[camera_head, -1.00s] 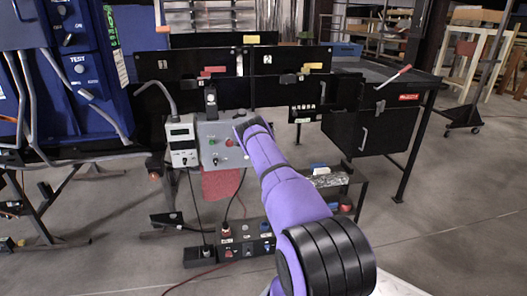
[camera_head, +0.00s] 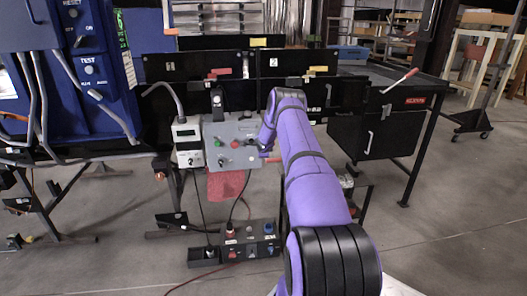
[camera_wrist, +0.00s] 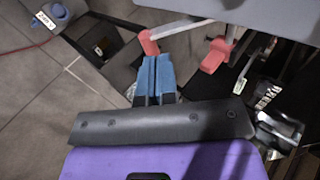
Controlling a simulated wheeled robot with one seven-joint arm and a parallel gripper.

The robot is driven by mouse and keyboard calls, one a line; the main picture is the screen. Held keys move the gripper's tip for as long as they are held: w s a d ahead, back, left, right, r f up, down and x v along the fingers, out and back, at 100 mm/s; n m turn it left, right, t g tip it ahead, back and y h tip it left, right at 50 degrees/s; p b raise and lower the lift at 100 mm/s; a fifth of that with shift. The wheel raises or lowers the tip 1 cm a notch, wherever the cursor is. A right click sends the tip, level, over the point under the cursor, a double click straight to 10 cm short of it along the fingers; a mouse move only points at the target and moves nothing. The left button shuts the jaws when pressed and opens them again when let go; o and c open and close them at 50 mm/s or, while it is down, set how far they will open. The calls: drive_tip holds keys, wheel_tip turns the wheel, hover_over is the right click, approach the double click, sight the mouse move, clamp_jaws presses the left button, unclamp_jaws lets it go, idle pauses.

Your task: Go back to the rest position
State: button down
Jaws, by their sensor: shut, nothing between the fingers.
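My gripper (camera_wrist: 153,78) shows in the wrist view with its two blue fingers pressed together and nothing between them. In the head view my purple arm reaches forward and bends at the top, its end turned down beside the right edge of the grey control panel (camera_head: 232,141). The fingers are hard to make out there. The panel carries a green and a red button and a black knob. In the wrist view red parts (camera_wrist: 218,54) on a light bar lie just past the fingers; I cannot tell whether they touch.
A blue machine cabinet (camera_head: 95,60) stands at the left. A small meter box (camera_head: 187,140) is left of the panel. A box of sockets and switches (camera_head: 250,245) sits on the floor below. A black workbench (camera_head: 385,100) stands at the right.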

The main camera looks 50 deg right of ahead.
drive_tip(key=shift+v, duration=1.8)
drive_tip(key=shift+d+r, duration=0.1)
drive_tip(key=shift+r, duration=0.05)
